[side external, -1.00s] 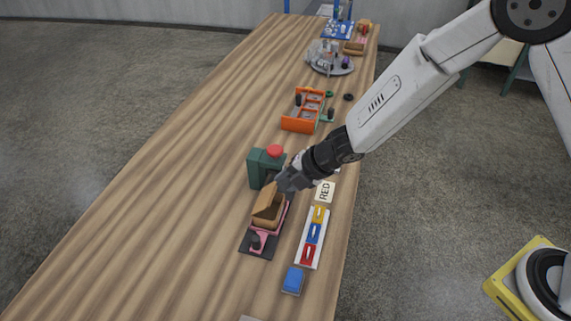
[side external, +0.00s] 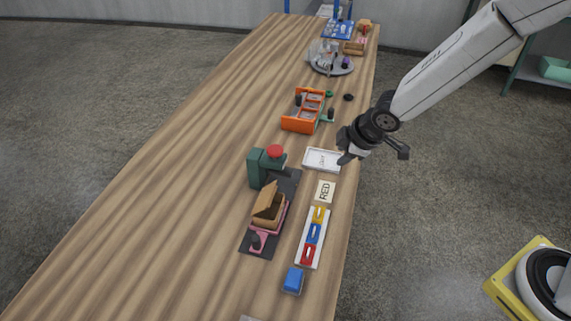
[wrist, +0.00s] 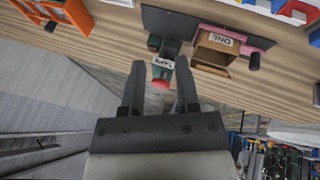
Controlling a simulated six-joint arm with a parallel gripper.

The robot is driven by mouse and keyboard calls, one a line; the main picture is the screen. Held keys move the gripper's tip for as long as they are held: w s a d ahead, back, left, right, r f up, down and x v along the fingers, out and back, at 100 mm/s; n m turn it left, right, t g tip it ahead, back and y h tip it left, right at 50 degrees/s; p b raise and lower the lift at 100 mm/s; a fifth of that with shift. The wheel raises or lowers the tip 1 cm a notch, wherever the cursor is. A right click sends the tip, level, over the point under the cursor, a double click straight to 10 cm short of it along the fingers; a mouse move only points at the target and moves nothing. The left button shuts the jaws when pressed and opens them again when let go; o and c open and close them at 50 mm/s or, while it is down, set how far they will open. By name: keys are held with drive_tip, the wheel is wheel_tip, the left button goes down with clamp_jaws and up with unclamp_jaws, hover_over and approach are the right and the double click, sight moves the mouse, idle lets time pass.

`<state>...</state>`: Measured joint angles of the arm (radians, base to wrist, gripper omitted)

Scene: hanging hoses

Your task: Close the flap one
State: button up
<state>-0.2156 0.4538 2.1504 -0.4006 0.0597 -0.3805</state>
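A small brown box (side external: 270,213) sits on a pink base on a dark plate on the table, left of my gripper in the side view. Its flap (side external: 266,199) stands raised and tilted, so the box is open. In the wrist view the brown box (wrist: 213,58) shows at upper right with a label reading ONE (wrist: 220,39). My gripper (side external: 375,155) is up near the table's right edge, apart from the box.
A green device with a red button (side external: 274,152) stands just behind the box. A white tray (side external: 322,160), a RED label block (side external: 325,191), a strip of coloured pieces (side external: 313,236) and a blue block (side external: 293,280) line the right edge. The table's left side is clear.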

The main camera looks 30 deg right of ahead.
drive_tip(key=s+d+r+m+g, duration=0.3)
drive_tip(key=s+d+m, duration=0.3)
drive_tip(key=m, duration=0.7)
drive_tip(key=shift+s, duration=1.25)
drive_tip(key=n+t+y, duration=0.4)
drive_tip(key=n+y, duration=0.1)
drive_tip(key=n, duration=2.3)
approach(272, 194)
drive_tip(key=w+x, duration=0.1)
drive_tip(key=x, duration=0.3)
drive_tip(key=shift+s+a+n+g, duration=0.1)
drive_tip(key=shift+s+n+g, duration=0.15)
drive_tip(key=shift+n+g, duration=0.15)
drive_tip(key=shift+f, duration=0.1)
